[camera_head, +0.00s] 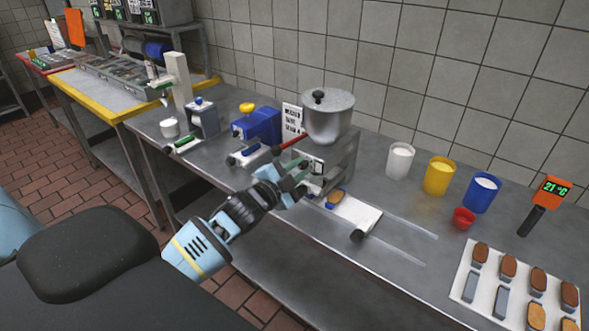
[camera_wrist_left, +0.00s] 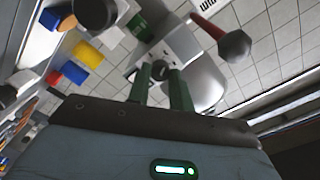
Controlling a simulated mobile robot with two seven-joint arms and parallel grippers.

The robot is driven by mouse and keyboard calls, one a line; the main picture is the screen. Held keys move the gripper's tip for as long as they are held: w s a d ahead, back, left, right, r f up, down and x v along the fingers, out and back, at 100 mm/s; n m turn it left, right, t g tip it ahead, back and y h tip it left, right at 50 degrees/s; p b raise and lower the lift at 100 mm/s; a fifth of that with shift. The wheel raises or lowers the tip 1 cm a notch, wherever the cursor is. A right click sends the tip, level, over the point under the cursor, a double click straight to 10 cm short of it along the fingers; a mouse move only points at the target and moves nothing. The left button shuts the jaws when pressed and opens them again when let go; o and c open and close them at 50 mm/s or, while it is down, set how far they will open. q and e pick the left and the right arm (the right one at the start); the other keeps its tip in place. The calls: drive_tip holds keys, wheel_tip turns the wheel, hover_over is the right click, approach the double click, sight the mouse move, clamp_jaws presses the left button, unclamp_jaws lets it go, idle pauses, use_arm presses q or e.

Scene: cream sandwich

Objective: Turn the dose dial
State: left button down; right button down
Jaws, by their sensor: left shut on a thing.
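The depositor machine with its steel hopper (camera_head: 329,118) stands on the steel table. My left gripper (camera_head: 298,176) is at the front face of its body, below the hopper. In the left wrist view the green fingers (camera_wrist_left: 163,84) close around a small dark dial (camera_wrist_left: 160,69) on the pale machine face. The dial is mostly hidden by the fingers, so its setting cannot be read. A red-handled lever (camera_wrist_left: 232,45) sticks out close by. My right gripper is not in view.
A white tray (camera_head: 350,214) with one biscuit sits at the machine's foot on rails. White (camera_head: 399,162), yellow (camera_head: 438,177) and blue (camera_head: 481,194) cups stand to the right. A blue device (camera_head: 262,126) stands to the left.

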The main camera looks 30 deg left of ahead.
use_arm(q)
drive_tip(key=shift+n, duration=0.6)
drive_tip(key=c, duration=1.3)
unclamp_jaws()
drive_tip(key=shift+o, duration=0.2)
drive_tip(key=s, duration=0.7)
drive_tip(key=shift+s+a, duration=0.3)
drive_tip(key=shift+s, duration=0.1)
